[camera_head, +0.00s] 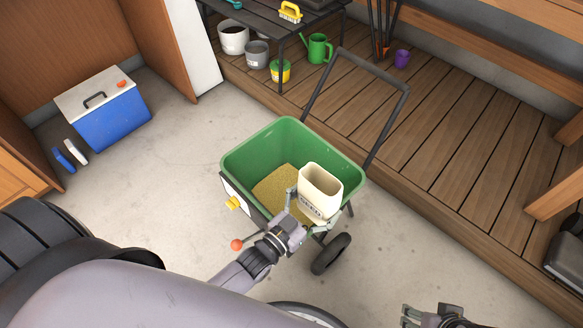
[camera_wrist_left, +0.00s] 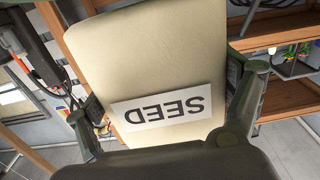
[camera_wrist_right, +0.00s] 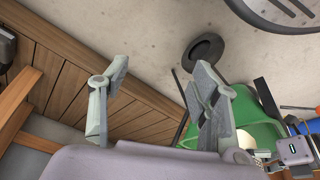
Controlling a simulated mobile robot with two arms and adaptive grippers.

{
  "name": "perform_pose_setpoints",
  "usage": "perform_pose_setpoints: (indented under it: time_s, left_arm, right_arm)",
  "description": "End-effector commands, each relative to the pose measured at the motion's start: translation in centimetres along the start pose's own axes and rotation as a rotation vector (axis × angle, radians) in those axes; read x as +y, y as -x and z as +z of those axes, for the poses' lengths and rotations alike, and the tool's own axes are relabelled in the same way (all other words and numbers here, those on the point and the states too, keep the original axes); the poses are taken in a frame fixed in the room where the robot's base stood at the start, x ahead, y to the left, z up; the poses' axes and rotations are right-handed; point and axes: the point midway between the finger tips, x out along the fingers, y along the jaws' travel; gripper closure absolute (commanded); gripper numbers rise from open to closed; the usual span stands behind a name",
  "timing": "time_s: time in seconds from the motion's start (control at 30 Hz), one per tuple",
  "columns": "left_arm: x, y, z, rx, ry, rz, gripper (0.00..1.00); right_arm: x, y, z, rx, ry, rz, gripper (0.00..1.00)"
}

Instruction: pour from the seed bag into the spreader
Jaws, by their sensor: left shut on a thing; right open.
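The cream seed bag (camera_head: 321,187), with a SEED label, is over the right part of the green spreader hopper (camera_head: 240,148). Its open top faces up toward the head camera; it looks nearly upright. My left gripper (camera_head: 307,213) is shut on the seed bag, one finger on each side; the bag fills the left wrist view (camera_wrist_left: 150,65). Yellowish seed (camera_head: 275,190) lies on the hopper floor, partly hidden by the bag. My right gripper (camera_head: 434,314) is open and empty at the bottom right, apart from the spreader; its spread fingers show in the right wrist view (camera_wrist_right: 160,75).
The spreader has a dark handle (camera_head: 376,73) and a wheel (camera_head: 331,254). A wooden deck (camera_head: 455,155) lies to the right. A blue cooler (camera_head: 108,117) stands at left. A dark table (camera_head: 262,25) with pots beneath is behind. Bare concrete lies between.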

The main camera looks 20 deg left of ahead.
Motion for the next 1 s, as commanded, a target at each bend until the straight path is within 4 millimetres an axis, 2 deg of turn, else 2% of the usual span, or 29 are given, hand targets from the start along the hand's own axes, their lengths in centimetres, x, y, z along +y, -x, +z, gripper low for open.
perform_pose_setpoints:
  time_s: [0.8,1.0]
  left_arm:
    - [0.0,0.0,-2.3,0.000,0.001,0.000,0.47]
    - [0.0,0.0,-2.6,0.000,0.001,0.000,0.47]
  right_arm:
    - [-0.4,-7.9,1.4,-0.044,0.006,-0.008,0.43]
    - [-0.5,-9.3,1.9,-0.049,0.007,-0.009,0.43]
